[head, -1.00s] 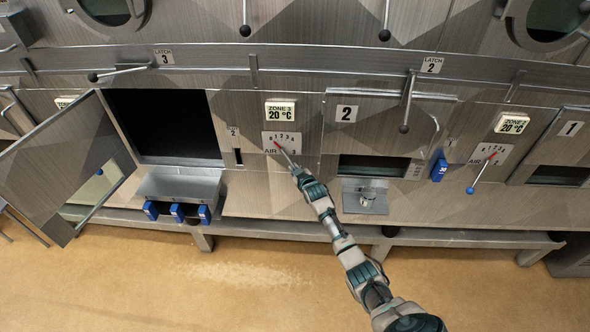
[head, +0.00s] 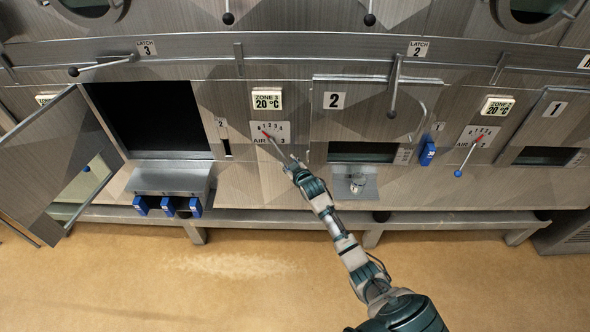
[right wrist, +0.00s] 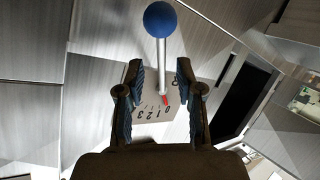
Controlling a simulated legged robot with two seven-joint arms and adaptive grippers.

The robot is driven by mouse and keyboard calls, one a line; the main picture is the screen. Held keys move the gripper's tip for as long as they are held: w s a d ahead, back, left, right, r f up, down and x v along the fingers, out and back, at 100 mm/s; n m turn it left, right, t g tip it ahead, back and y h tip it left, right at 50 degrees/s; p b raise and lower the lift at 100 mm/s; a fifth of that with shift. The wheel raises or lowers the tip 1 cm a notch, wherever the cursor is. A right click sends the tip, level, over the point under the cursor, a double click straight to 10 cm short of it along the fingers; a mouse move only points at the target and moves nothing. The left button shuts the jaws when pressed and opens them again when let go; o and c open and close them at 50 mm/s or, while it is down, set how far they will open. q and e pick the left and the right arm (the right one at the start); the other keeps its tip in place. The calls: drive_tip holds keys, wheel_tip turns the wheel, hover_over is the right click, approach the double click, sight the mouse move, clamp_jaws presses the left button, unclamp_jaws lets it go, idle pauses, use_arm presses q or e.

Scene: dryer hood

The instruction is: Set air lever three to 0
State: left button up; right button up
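Air lever three (head: 277,148) is a thin metal rod on a white dial plate (head: 284,130) marked AIR 3, below the Zone 3 display. Its red pointer tilts up and left, near the low end of the scale. In the right wrist view the lever rod (right wrist: 161,62) ends in a blue ball knob (right wrist: 161,19), and the red pointer (right wrist: 166,100) lies by the 0. My right gripper (head: 295,161) is at the lever's lower end. Its fingers (right wrist: 160,82) are open either side of the rod, with visible gaps. My left gripper is out of view.
An open door (head: 62,165) and dark opening (head: 150,118) lie to the left, above a metal shelf (head: 170,181) with blue-ended parts. Hatch 2 (head: 362,112) is right of the dial. Another air lever (head: 466,158) stands further right. The floor in front is clear.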

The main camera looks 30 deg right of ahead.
drive_tip(key=v, duration=0.6)
drive_tip(key=shift+s, duration=0.35)
drive_tip(key=s+a+f+g+b, duration=0.1)
drive_tip(key=s+a+f+g, duration=0.1)
drive_tip(key=s+f, duration=0.8)
drive_tip(key=s+a+f+g+y, duration=0.1)
drive_tip(key=s+f+g, duration=0.15)
drive_tip(key=f, duration=1.45)
drive_tip(key=s+a+f+g+b, duration=0.1)
drive_tip(key=s+a+f+g, duration=0.1)
drive_tip(key=s+f, duration=0.8)
drive_tip(key=s+a+f+g, duration=0.2)
drive_tip(key=s+f, duration=0.5)
drive_tip(key=s, duration=0.5)
drive_tip(key=s+a+f+g+b, duration=0.1)
drive_tip(key=s+a+f+g, duration=0.1)
drive_tip(key=s+f, duration=0.5)
drive_tip(key=s+a+f+g, duration=0.2)
drive_tip(key=s+a+f, duration=0.2)
drive_tip(key=s, duration=1.3)
wheel_tip(320, 180, down, 4)
drive_tip(key=shift+a+r+m+y, duration=0.1)
drive_tip(key=shift+a+m+y, duration=0.1)
drive_tip(key=shift+m+y, duration=0.2)
